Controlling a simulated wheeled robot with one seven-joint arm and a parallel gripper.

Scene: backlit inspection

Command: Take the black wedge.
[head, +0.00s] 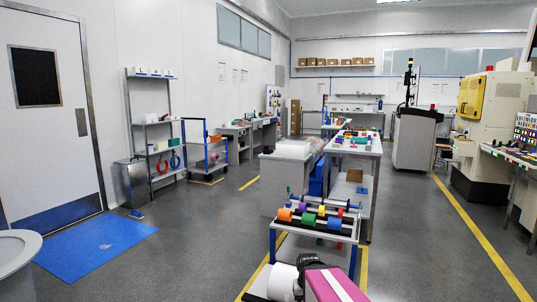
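I cannot make out a black wedge for certain in the head view. The small items on the long white table (366,150) at the centre right are too small to tell apart. The low trolley (316,231) in front of it carries coloured pieces, among them an orange one (285,214) and a green one (308,219), on dark bars. No fingers of my gripper can be made out.
A blue mat (95,243) lies by the door at left, with a metal bin (131,183) and shelf rack (152,122) beyond. A yellow and beige machine (490,125) stands at right. The grey floor (420,240) right of the trolley is clear.

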